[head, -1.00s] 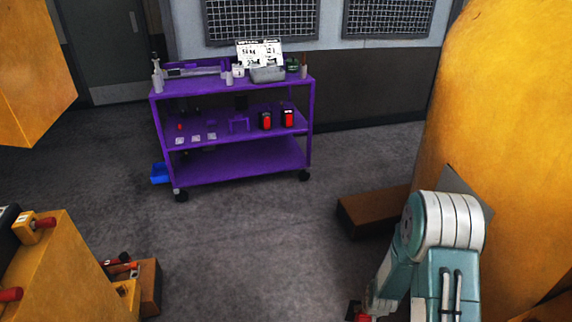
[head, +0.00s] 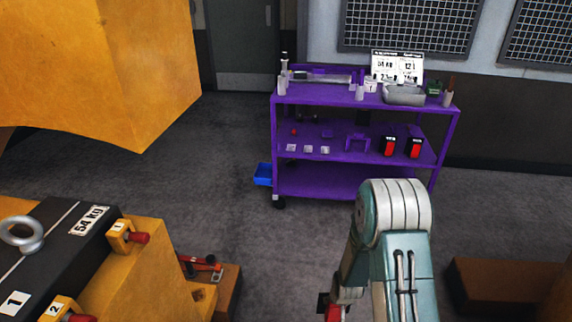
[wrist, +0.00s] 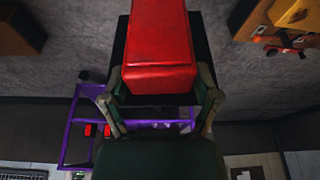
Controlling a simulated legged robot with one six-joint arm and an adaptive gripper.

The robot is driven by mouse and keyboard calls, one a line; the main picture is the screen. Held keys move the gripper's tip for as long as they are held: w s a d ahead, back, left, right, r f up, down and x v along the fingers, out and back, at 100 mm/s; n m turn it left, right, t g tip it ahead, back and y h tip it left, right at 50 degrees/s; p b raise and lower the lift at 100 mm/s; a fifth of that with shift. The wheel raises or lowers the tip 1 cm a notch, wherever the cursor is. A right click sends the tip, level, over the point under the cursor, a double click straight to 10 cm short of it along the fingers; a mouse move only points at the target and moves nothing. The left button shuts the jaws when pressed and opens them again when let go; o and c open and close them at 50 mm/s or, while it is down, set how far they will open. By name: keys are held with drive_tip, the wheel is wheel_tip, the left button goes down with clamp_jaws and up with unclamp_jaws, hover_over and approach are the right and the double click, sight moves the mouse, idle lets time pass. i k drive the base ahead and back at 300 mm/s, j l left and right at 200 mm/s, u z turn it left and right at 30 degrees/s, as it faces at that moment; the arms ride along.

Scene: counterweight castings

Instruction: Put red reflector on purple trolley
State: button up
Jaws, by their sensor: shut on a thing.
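My gripper (wrist: 160,88) is shut on a red reflector (wrist: 160,50) with a black back, its fingers on both sides of it in the wrist view. In the head view only a bit of the red reflector (head: 333,312) shows at the bottom edge, beside my arm. The purple trolley (head: 355,186) stands on the floor beyond my arm, apart from the gripper. Two similar red-and-black blocks (head: 389,146) stand on its middle shelf. The trolley frame (wrist: 66,140) also shows in the wrist view, partly hidden behind my gripper and the reflector.
The trolley's top holds a grey tray (head: 404,95), a sign board (head: 397,67) and small white cylinders. Large yellow castings (head: 110,70) stand at left, one with a black 54 kg weight (head: 60,240). A brown block (head: 505,282) lies at right. Grey floor between is clear.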

sight(323, 88)
drive_tip(key=i+j, duration=0.15)
drive_tip(key=i, duration=2.25)
drive_tip(key=i+j+z, duration=0.15)
drive_tip(key=i+z, duration=0.15)
drive_tip(key=i, duration=0.25)
drive_tip(key=i+j+z, duration=0.3)
drive_tip(key=i, duration=0.2)
